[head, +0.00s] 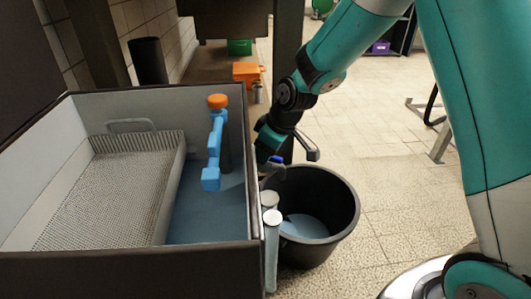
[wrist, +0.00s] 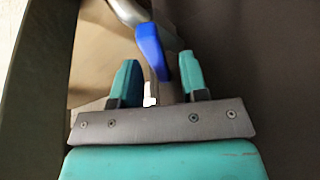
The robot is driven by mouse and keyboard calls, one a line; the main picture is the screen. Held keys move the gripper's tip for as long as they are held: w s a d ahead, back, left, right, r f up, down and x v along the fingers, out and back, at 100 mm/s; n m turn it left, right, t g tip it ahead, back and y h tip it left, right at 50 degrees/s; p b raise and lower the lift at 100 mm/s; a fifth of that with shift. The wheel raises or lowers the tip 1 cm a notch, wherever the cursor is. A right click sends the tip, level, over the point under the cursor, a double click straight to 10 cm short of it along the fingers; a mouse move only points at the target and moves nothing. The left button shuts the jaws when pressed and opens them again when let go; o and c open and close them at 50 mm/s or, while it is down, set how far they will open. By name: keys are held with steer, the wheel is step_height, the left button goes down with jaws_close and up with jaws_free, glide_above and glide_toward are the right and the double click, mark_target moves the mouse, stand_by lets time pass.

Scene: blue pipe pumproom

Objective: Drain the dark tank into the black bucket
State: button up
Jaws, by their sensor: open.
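The dark tank (head: 130,272) stands at the left in the head view, with a dark rim, pale inner walls and blue liquid (head: 205,215) at its right end. The black bucket (head: 345,215) stands on the floor against the tank's right side, with a pale blue surface inside that looks like liquid. A small blue lever (head: 277,159) shows above the bucket's back rim; it also shows in the wrist view (wrist: 152,52). My gripper (head: 270,150) is at the lever. In the wrist view my gripper (wrist: 158,78) is open, with the lever between its fingers, nearer the right one.
A mesh basket (head: 110,195) and a blue pipe (head: 214,145) with an orange cap are in the tank. Pale upright cylinders (head: 271,235) stand between tank and bucket. A dark post (head: 287,50) rises behind my gripper. The tiled floor (head: 400,200) right of the bucket is clear.

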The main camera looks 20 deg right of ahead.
jaws_close()
steer(key=shift+r+n+p, duration=0.15)
steer(key=shift+n+p, duration=0.15)
steer(key=shift+p, duration=0.1)
steer(key=shift+r+n+g+p, duration=0.1)
steer(key=shift+n+g+p, duration=0.2)
steer(key=shift+n+p, duration=0.35)
steer(key=shift+n+y+p, duration=0.3)
steer(key=shift+n+p, duration=0.25)
steer(key=shift+p, duration=0.45)
steer(key=n+g+p, duration=0.1)
steer(key=n+p, duration=0.2)
steer(key=shift+f+g+y, duration=0.2)
steer(key=shift+g+y, duration=0.1)
